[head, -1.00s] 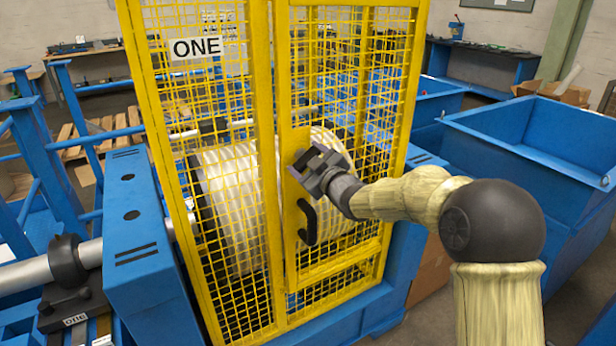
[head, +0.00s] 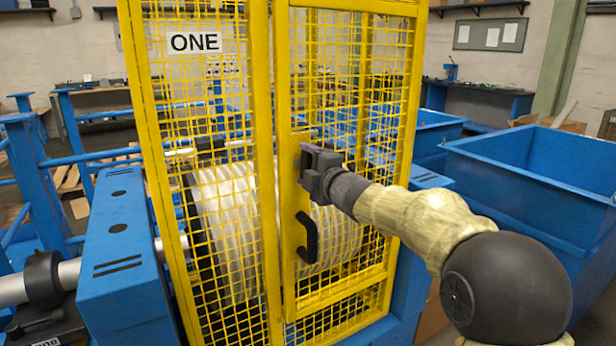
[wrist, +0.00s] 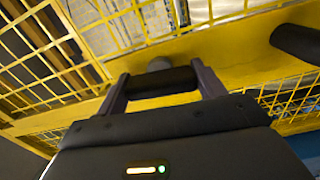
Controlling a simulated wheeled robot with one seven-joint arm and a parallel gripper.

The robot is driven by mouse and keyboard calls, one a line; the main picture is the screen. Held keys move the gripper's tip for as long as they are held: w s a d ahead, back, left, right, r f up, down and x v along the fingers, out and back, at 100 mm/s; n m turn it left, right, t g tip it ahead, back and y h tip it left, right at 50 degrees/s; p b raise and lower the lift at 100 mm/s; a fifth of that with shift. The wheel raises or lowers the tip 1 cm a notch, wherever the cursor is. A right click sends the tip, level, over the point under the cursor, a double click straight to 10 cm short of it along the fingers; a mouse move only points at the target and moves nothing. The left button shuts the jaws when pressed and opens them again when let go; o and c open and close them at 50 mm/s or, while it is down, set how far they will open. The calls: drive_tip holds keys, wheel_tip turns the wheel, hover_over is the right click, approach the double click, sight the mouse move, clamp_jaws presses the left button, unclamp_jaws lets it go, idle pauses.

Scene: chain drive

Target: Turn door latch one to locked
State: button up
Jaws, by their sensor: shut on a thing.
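The yellow mesh guard door (head: 360,80) is closed-looking in its frame, beside a panel with a sign reading ONE (head: 196,42). My gripper (head: 312,162) is at the door's left upright, above the black pull handle (head: 308,238). In the wrist view my gripper (wrist: 160,90) has its two fingers at either end of a dark bar, the latch (wrist: 162,83). A grey round pin (wrist: 159,64) shows just beyond it. The jaws are shut on the latch. In the head view my gripper hides the latch, so its angle is unclear there.
The pull handle (wrist: 297,44) sticks out close to the gripper in the wrist view. A large pale ribbed drum (head: 235,225) is behind the mesh. Blue bins (head: 545,180) stand at right, and a blue housing (head: 125,240) at left.

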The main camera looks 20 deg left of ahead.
drive_tip(key=shift+f+n, duration=0.1)
drive_tip(key=shift+n, duration=0.5)
drive_tip(key=o, duration=1)
drive_tip(key=shift+s+b, duration=0.1)
drive_tip(key=shift+b, duration=0.2)
drive_tip(key=b+v, duration=0.1)
drive_tip(key=v, duration=1.6)
drive_tip(key=shift+s+d, duration=0.1)
drive_tip(key=shift+s, duration=0.1)
